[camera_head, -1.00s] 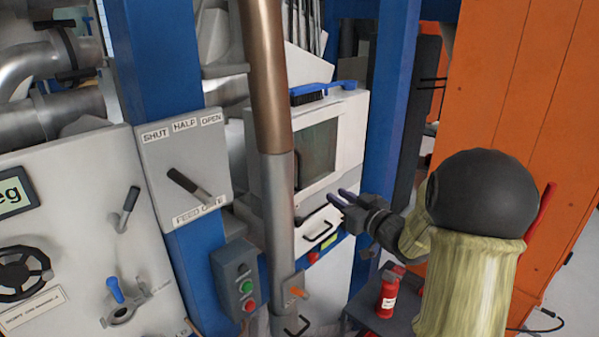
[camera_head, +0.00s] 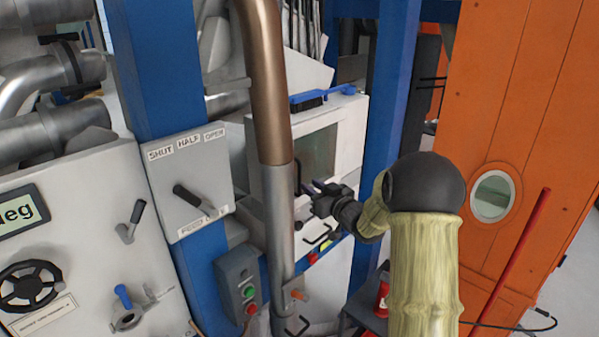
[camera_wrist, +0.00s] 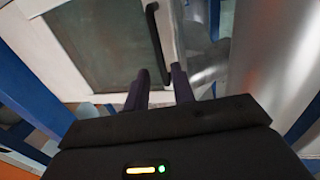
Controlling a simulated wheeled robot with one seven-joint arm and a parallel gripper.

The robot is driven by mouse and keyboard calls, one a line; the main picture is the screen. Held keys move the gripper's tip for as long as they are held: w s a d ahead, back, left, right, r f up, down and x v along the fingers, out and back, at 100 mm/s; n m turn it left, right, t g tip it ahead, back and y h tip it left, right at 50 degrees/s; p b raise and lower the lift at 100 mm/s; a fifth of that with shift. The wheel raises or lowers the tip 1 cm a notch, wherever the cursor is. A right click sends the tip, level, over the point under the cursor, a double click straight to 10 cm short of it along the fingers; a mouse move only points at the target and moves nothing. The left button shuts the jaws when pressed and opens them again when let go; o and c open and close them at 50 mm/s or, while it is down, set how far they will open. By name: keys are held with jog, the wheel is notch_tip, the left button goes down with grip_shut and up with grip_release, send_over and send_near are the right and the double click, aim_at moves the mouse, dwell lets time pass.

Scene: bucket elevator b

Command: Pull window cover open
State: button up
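The window cover is a pale framed panel (camera_head: 350,135) with a greenish-grey pane (camera_head: 321,150), on a white box behind the metal pipe. It also fills the upper left of the wrist view (camera_wrist: 105,45). A black bar handle (camera_wrist: 155,38) runs along the pane's edge in the wrist view. My gripper (camera_head: 312,187) is in front of the cover's lower part, close to the pipe. In the wrist view, its two dark fingers (camera_wrist: 160,74) are apart, with the handle's lower end showing between their tips. Whether they touch it is unclear. The cover looks closed.
The vertical metal pipe (camera_head: 279,215) stands just left of my gripper. A blue post (camera_head: 388,110) rises to the right of the cover. A blue brush (camera_head: 322,95) lies on the white box. Another black handle (camera_head: 318,238) sits below the cover.

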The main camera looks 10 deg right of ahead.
aim_at(300, 178)
jog(key=p+x, duration=0.2)
jog(key=x, duration=0.4)
jog(key=shift+w+a+p, duration=0.2)
jog(key=shift+w+p, duration=0.1)
jog(key=shift+w, duration=0.1)
jog(key=shift+c, duration=0.3)
grip_shut()
